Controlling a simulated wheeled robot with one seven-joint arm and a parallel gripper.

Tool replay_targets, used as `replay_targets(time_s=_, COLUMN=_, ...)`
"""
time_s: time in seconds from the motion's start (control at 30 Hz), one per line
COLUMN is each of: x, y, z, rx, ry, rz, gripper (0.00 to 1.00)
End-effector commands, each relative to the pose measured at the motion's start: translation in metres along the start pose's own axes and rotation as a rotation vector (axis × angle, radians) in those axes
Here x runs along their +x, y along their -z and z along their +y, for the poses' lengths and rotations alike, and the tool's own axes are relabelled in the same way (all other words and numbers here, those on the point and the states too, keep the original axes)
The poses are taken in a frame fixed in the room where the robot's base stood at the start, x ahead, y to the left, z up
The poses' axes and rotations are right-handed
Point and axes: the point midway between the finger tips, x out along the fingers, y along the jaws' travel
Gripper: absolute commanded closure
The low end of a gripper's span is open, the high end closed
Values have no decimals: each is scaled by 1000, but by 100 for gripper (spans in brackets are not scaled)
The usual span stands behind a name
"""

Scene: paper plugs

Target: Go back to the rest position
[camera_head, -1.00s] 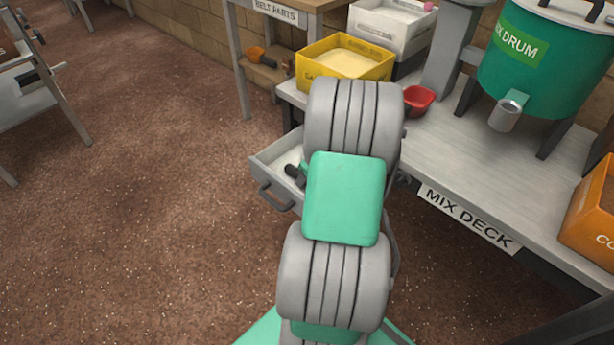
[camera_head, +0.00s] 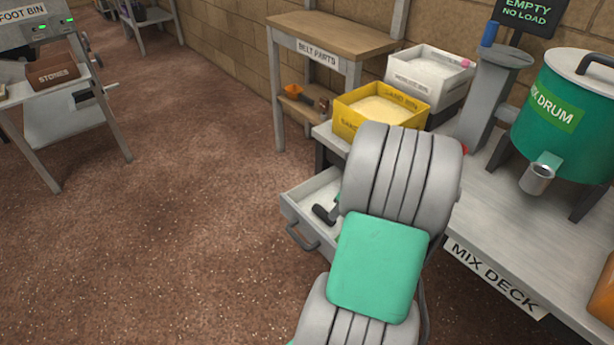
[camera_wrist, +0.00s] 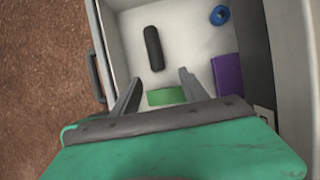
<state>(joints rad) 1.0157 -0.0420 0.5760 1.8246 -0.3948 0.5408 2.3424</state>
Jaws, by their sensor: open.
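My gripper (camera_wrist: 160,95) shows in the wrist view with its two fingers apart and nothing between them. It is over the open drawer (camera_wrist: 125,4), which holds a black cylinder (camera_wrist: 153,48), a green block (camera_wrist: 166,96), a purple block (camera_wrist: 228,74) and a blue ring (camera_wrist: 220,15). The green block lies below and between the fingertips; I cannot tell how far below. In the head view my arm's grey and green links stand in front of the drawer (camera_head: 289,212) and hide the gripper.
The drawer sticks out from the mix deck (camera_head: 497,215). On the deck are a yellow sand bin (camera_head: 361,125), a white bin (camera_head: 449,88) and a green mix drum (camera_head: 560,130). A wooden belt parts table (camera_head: 335,35) stands behind. The brown floor at left is clear up to another table (camera_head: 60,92).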

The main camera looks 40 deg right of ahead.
Motion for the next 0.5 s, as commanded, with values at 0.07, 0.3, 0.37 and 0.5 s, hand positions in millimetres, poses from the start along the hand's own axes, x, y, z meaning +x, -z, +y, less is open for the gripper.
replay_targets(time_s=0.07, x=-9, y=-7, z=5, rx=-44, ry=-1, rz=3, gripper=48)
replay_targets(time_s=0.3, x=-132, y=-94, z=98, rx=-863, ry=-34, rz=51, gripper=48)
replay_targets(time_s=0.37, x=-171, y=-113, z=133, rx=-1160, ry=-51, rz=63, gripper=48)
replay_targets(time_s=0.5, x=-266, y=-143, z=211, rx=-1874, ry=-94, rz=69, gripper=48)
